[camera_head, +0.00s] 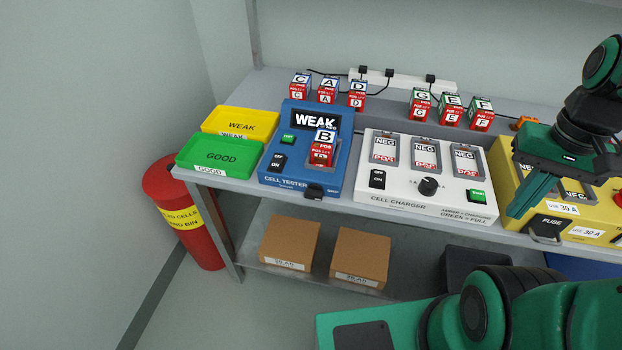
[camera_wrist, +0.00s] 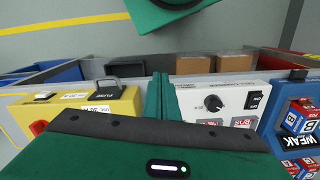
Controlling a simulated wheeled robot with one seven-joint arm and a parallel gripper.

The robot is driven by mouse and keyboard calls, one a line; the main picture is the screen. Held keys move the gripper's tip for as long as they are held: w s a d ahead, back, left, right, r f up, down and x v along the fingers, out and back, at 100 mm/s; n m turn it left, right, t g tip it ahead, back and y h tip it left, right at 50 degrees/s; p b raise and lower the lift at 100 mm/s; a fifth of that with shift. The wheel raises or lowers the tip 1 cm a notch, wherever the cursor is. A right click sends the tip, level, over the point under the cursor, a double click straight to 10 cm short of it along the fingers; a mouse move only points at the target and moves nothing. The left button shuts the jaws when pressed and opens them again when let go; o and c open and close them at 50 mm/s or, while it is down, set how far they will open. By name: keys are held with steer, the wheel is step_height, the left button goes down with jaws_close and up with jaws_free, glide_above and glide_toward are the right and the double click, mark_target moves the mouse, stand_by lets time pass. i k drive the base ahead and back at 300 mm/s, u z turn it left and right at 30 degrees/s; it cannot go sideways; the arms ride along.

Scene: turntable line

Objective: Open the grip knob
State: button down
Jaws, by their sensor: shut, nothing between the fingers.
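My green gripper (camera_head: 516,210) points down over the left part of the yellow box (camera_head: 507,164), near its edge with the white cell charger (camera_head: 376,206). Its fingers are shut with nothing between them; they also show in the wrist view (camera_wrist: 160,78). A black round knob (camera_head: 428,186) with a white mark sits on the charger, left of my gripper; it also shows in the wrist view (camera_wrist: 213,103). A black FUSE handle (camera_head: 546,231) is on the yellow box's front, just right of my fingertips. Which part is the grip knob, I cannot tell.
A blue cell tester (camera_head: 285,178) holding cell B stands left of the charger. Green (camera_head: 205,157) and yellow (camera_head: 222,118) trays lie at the bench's left end. Several cells stand behind. A red bin (camera_head: 200,240) is below left. Boxes (camera_head: 290,242) sit on the lower shelf.

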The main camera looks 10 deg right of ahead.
mark_target(315, 192)
steer(key=u, duration=1.85)
steer(key=k, duration=1.6)
steer(key=z, duration=0.75)
steer(key=i, duration=1)
steer(key=u, duration=0.05)
